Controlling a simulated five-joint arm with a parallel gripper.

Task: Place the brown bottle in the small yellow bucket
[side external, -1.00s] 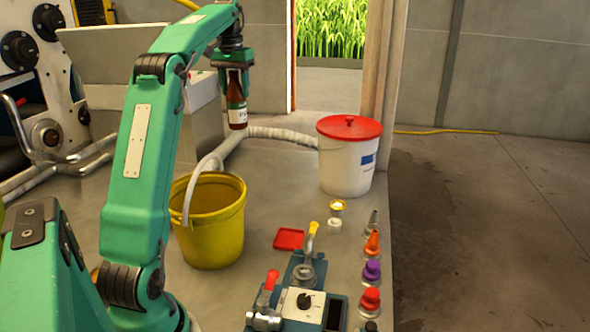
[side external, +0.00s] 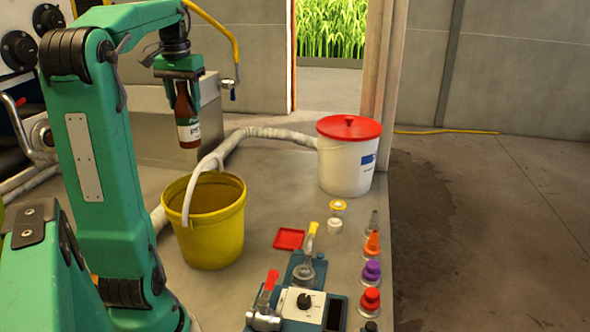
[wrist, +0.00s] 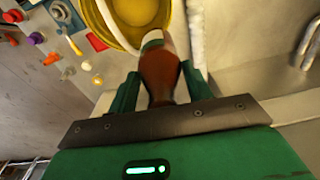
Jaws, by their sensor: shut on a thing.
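The brown bottle (side external: 186,117) has a white label and hangs roughly upright, slightly tilted, in my gripper (side external: 183,88). My gripper is shut on its upper part and holds it in the air. In the side view the bottle shows above and just behind the rim of the small yellow bucket (side external: 213,236), apart from it. The bucket stands open on the bench with its white handle raised. In the wrist view the bottle (wrist: 158,72) is between the green fingers (wrist: 160,88), and the bucket (wrist: 178,20) shows beyond its lower end.
A white bucket with a red lid (side external: 347,160) stands at the right bench edge. A red square dish (side external: 289,239), a valve device (side external: 300,300) and several coloured caps (side external: 371,271) are at the front right. A thick pale hose (side external: 265,133) runs behind the yellow bucket.

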